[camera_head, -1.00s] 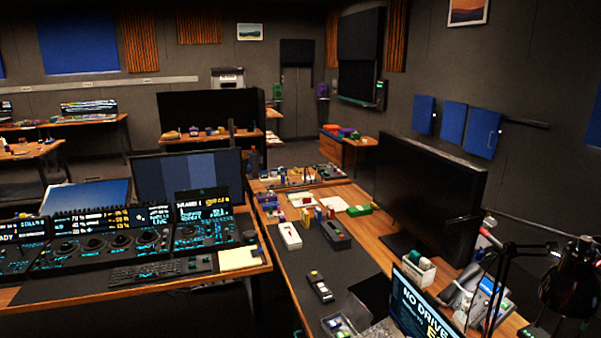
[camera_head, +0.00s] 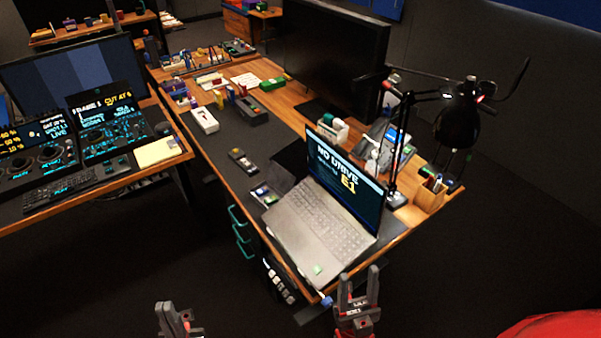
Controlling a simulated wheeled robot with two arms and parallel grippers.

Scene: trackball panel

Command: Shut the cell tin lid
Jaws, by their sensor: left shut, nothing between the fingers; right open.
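A small open tin (camera_head: 265,194) with small items in it sits on the dark desk mat, left of the laptop. A dark panel (camera_head: 290,158) stands or lies just behind it; it may be its raised lid, but I cannot tell. My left gripper (camera_head: 181,318) is shut and empty at the bottom of the view, off the desk's front left. My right gripper (camera_head: 358,292) is open and empty, in front of the desk near the laptop's front corner. Both are well apart from the tin.
An open laptop (camera_head: 318,222) stands right of the tin. A black remote-like device (camera_head: 243,161) lies behind the tin. Dark floor lies free in front of the desk.

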